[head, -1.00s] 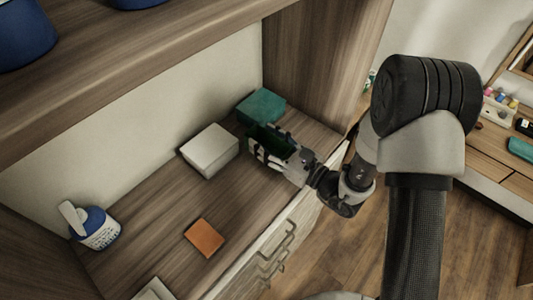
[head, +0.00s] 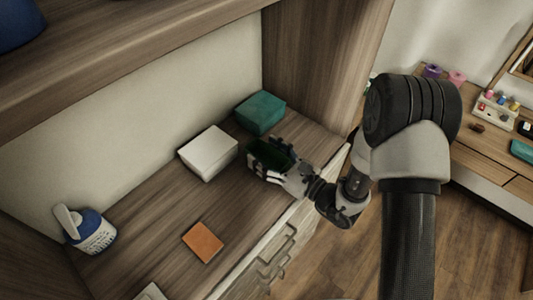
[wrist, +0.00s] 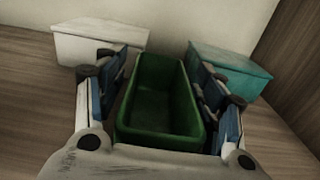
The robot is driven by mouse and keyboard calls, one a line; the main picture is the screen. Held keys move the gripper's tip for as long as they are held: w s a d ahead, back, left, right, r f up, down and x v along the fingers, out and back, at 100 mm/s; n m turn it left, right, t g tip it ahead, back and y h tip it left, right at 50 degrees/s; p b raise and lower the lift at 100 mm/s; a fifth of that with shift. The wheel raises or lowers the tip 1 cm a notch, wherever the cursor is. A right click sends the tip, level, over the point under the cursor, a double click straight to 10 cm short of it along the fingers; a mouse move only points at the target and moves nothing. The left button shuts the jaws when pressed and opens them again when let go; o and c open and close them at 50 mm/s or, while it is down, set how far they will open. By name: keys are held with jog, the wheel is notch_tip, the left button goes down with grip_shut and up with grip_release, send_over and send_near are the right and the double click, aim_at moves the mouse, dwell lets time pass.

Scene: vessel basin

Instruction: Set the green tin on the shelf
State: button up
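The green tin (wrist: 159,96) is an open-topped dark green box. In the wrist view it sits between the two fingers of my gripper (wrist: 162,85), its open top facing the camera. Dark narrow strips show beside its walls, so the exact finger contact is hard to see. My gripper (head: 271,161) is around the tin (head: 270,154) in the head view, low at the right part of the wooden shelf (head: 160,215). The fingers partly cover the tin there. Its underside is hidden, so I cannot tell whether it touches the shelf.
A white box (head: 208,153) stands left of the tin and a teal box (head: 260,112) behind it. An orange block (head: 203,242) and a blue-and-white bottle (head: 90,232) are further left. A side panel (head: 320,65) bounds the right. Bare shelf lies before the white box.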

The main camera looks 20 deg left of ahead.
aim_at(286, 167)
dwell(0.3)
jog(key=shift+r, duration=0.25)
jog(key=p+v, duration=0.2)
jog(key=v, duration=1)
jog(key=shift+a+r+g, duration=0.1)
jog(key=shift+r+g, duration=0.2)
jog(key=s+r+n+g+h, duration=0.4)
jog(key=s+r+n+g, duration=0.6)
jog(key=s+r+n, duration=0.3)
jog(key=s+d+r+n+t+h, duration=0.1)
jog(key=d+n+t+h, duration=0.3)
jog(key=d, duration=0.5)
jog(key=s+d+r+n+t+h, duration=0.2)
jog(key=d+r+n+t+h, duration=0.2)
jog(key=d+h, duration=0.4)
jog(key=shift+s+d+r+n+h, duration=0.2)
jog(key=shift+d+r+n+h, duration=0.1)
jog(key=shift+d+n, duration=0.55)
